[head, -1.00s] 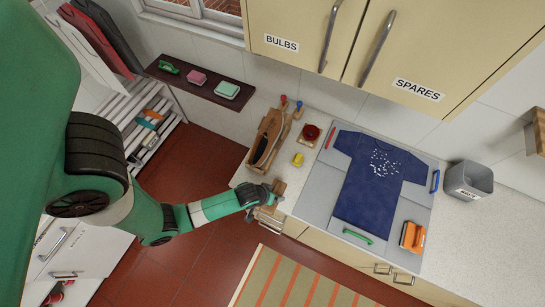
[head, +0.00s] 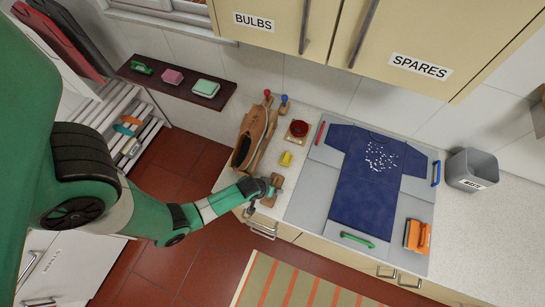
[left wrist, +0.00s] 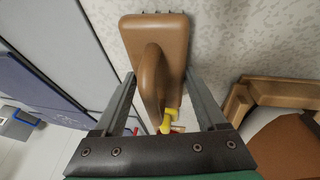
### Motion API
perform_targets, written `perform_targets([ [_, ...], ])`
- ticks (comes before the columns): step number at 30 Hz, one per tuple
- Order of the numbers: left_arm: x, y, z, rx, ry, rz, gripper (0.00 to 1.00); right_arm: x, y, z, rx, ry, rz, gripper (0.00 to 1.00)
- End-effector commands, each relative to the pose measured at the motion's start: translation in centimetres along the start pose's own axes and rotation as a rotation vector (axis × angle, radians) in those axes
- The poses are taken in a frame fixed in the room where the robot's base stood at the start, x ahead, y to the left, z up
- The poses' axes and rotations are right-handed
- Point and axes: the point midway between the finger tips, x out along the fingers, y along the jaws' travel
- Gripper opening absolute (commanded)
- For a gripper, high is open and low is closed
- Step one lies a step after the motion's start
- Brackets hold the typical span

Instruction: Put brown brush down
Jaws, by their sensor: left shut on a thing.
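The brown brush (left wrist: 176,32) has a rounded body with a raised brown handle in the left wrist view. It also shows at the counter's left front corner in the head view (head: 276,182). My left gripper (head: 268,191) is shut on its handle, with one finger on each side in the left wrist view (left wrist: 158,90). The bristle tips mostly face away from the wrist camera. I cannot tell whether the brush touches the counter. My right gripper is not in view.
A brown shoe (head: 254,137) stands behind the gripper. A yellow block (head: 286,159) and a red round tin (head: 298,129) are close by. To the right lie the grey board with a blue shirt (head: 350,185), an orange brush (head: 416,236) and a grey bin (head: 469,170).

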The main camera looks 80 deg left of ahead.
Motion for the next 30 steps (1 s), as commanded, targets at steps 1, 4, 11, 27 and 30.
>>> perform_targets([
  [1, 0.0, 0.1, -0.1, -0.001, 0.002, 0.001, 0.04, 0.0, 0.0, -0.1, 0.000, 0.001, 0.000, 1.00],
  [4, -0.2, 0.1, -0.1, -0.001, 0.002, 0.001, 0.03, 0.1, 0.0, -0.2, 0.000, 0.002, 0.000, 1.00],
  [11, 0.1, 0.0, 0.0, -0.001, 0.001, 0.000, 0.83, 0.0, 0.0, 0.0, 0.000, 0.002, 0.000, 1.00],
  [27, -2.6, 0.1, -0.3, 0.000, 0.003, 0.002, 1.00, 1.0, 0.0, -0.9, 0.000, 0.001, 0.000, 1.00],
  [30, -5.5, 0.2, -0.4, 0.000, 0.002, 0.002, 1.00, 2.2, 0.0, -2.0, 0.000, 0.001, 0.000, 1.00],
])
